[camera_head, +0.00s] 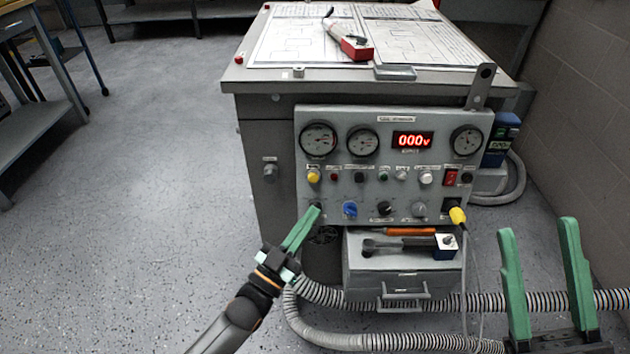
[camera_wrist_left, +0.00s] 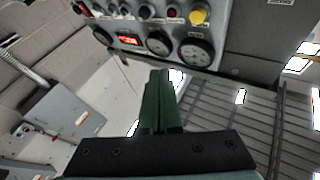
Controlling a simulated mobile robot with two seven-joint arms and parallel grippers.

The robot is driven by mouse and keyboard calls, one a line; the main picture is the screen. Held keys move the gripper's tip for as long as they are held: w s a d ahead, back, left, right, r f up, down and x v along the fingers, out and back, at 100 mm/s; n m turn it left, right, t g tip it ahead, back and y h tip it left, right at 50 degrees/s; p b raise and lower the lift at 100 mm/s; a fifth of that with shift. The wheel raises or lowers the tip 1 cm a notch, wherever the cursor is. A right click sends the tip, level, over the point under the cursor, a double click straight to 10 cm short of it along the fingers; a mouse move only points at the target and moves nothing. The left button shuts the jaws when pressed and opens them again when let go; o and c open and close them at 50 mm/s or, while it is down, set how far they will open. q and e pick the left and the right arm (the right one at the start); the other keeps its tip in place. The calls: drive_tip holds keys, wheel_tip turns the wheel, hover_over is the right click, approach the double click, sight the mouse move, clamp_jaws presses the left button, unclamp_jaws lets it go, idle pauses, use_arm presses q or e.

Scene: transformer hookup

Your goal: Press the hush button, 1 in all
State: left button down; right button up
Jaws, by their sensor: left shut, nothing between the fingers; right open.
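A grey control panel (camera_head: 397,131) fronts the bench, with a row of small buttons and knobs under its gauges. A yellow button (camera_head: 313,176) is at the row's left end; it also shows in the left wrist view (camera_wrist_left: 198,16). A small red button (camera_head: 334,177) is beside it. The labels are too small to read, so I cannot tell which is the hush button. My left gripper (camera_head: 314,211) is shut and empty, its tips by the panel's lower left, below the yellow button. Its fingers also show in the wrist view (camera_wrist_left: 164,74). My right gripper (camera_head: 538,226) is open at the lower right.
A red display (camera_head: 412,140) reads 000. A blue knob (camera_head: 350,209) and a yellow plug (camera_head: 457,215) are on the lower row. A drawer box (camera_head: 400,281) with tools on top stands below. Ribbed hoses (camera_head: 350,341) run along the floor. Floor at left is clear.

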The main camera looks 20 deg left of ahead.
idle(0.3)
use_arm(q)
drive_tip(key=b, duration=0.6)
approach(313, 178)
drive_tip(key=w+d+r, duration=0.3)
drive_tip(key=w+d, duration=0.1)
drive_tip(key=shift+w+a, duration=0.2)
use_arm(e)
drive_tip(key=shift+m, duration=0.4)
drive_tip(key=f, duration=0.6)
drive_tip(key=shift+w+a, duration=0.1)
drive_tip(key=shift+a, duration=0.15)
drive_tip(key=shift+r, duration=0.15)
use_arm(q)
drive_tip(key=shift+w, duration=0.1)
drive_tip(key=shift+w+a+f, duration=0.1)
drive_tip(key=shift+w, duration=0.2)
use_arm(e)
drive_tip(key=shift+f, duration=0.2)
